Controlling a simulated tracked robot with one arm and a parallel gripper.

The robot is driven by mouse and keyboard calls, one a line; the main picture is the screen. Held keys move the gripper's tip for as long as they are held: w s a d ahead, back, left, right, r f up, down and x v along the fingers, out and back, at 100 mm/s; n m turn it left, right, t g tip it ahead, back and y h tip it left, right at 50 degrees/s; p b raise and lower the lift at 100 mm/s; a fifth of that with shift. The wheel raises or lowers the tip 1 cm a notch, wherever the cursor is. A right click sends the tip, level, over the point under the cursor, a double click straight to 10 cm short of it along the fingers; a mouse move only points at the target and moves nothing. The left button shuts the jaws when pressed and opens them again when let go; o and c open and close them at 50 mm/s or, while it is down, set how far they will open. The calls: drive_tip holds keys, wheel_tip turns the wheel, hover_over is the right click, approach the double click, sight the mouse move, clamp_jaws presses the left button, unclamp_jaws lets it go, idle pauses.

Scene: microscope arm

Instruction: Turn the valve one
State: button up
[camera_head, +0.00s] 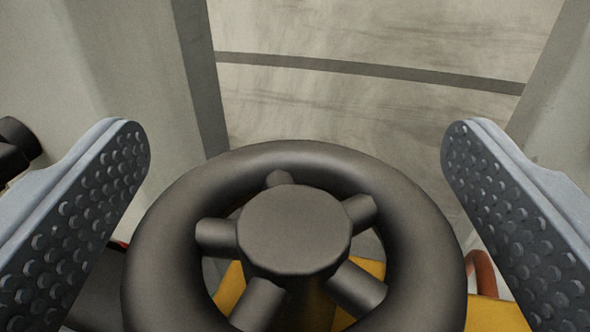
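The valve is a dark grey handwheel (432,245) with a thick round rim, several spokes and a flat round hub (295,232). It fills the lower middle of the view, and its lower rim is cut off by the picture's edge. My gripper (296,150) is open wide, with one grey-blue studded finger on each side of the wheel. The left finger stands left of the rim and the right finger right of it. Gaps show between the rim and the upper parts of both fingers; lower down, contact is hard to tell.
Yellow parts (495,315) lie below the wheel. A reddish-brown curved pipe (483,271) shows at the lower right. A black fitting (17,145) sticks out at the left edge. Pale walls stand at both sides, with open grey floor (370,110) beyond the wheel.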

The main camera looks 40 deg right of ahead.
drive_tip(key=v, duration=1.3)
drive_tip(key=shift+s+a, duration=0.25)
drive_tip(key=shift+s, duration=0.05)
drive_tip(key=shift+f, duration=0.1)
idle(0.4)
